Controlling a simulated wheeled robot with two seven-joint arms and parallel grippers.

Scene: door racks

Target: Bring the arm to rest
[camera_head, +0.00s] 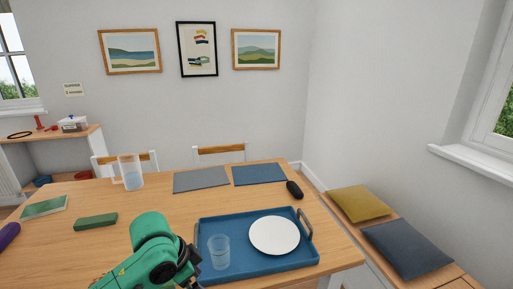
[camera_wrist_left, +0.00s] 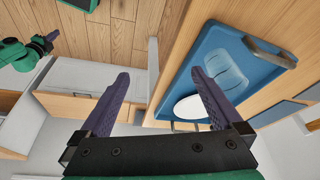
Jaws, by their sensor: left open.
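My left gripper (camera_wrist_left: 160,75) is open in the left wrist view, its two dark purple fingers spread with nothing between the tips. A green arm link of mine (camera_head: 152,240) shows at the bottom of the head view, in front of the table and left of the blue tray (camera_head: 205,226); its fingers cannot be made out there.
The tray holds a white plate (camera_head: 274,235) and a clear glass (camera_head: 219,252). On the wooden table (camera_head: 150,205) are a glass jug (camera_head: 131,172), a green case (camera_head: 96,221), grey and blue mats and a black object (camera_head: 294,189). A cushioned bench (camera_head: 408,247) stands at right.

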